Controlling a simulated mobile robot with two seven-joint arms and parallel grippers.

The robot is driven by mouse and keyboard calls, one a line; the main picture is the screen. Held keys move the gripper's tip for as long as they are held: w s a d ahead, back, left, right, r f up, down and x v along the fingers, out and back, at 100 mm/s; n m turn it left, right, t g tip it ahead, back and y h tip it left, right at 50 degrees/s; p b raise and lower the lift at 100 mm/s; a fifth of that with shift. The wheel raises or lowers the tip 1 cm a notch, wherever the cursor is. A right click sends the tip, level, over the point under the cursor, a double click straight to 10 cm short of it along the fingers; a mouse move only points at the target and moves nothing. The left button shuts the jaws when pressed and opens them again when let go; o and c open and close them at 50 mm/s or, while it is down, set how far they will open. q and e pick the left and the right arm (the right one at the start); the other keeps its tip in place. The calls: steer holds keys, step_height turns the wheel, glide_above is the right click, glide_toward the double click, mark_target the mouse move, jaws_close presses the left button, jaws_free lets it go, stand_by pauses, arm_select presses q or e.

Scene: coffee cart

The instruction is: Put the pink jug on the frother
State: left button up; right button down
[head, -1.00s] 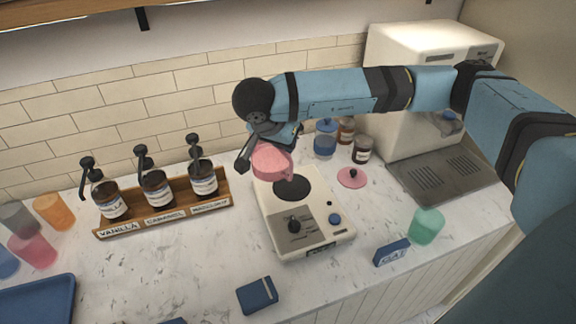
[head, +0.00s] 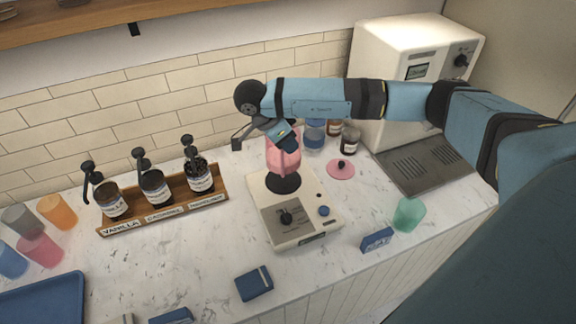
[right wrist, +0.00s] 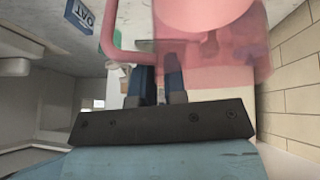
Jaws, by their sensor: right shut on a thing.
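The pink jug (head: 284,158) is over the dark round plate of the white frother (head: 258,187) and looks upright. Its base is at the plate, but I cannot tell whether they touch. My right gripper (head: 282,131) reaches it from above and is shut on it. In the right wrist view, the jug (right wrist: 210,55) fills the upper right, with its handle (right wrist: 108,30) at the fingers (right wrist: 158,82). The frother's front has a dark knob and a blue button. My left gripper is not in view.
A wooden rack (head: 165,213) with syrup bottles stands left of the frother. A pink lid (head: 341,170) and jars (head: 350,140) are to its right. A green cup (head: 409,214), a blue sign (head: 376,240) and a blue box (head: 254,284) stand nearer the front.

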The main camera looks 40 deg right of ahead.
mark_target(286, 163)
step_height(286, 163, down, 5)
steer(key=shift+r, duration=0.1)
steer(key=shift+f+p, duration=0.3)
steer(key=shift+f, duration=1.3)
steer(key=c, duration=1.2)
jaws_free()
steer(key=shift+f, duration=0.1)
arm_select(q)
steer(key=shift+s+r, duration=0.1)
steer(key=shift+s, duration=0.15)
arm_select(e)
steer(key=shift+o, duration=0.2)
steer(key=shift+w+a+r+b, duration=0.15)
steer(key=shift+a+r+b, duration=0.15)
steer(key=shift+r, duration=0.25)
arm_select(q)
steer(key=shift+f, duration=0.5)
arm_select(e)
steer(key=v, duration=1.1)
steer(key=shift+f, duration=0.15)
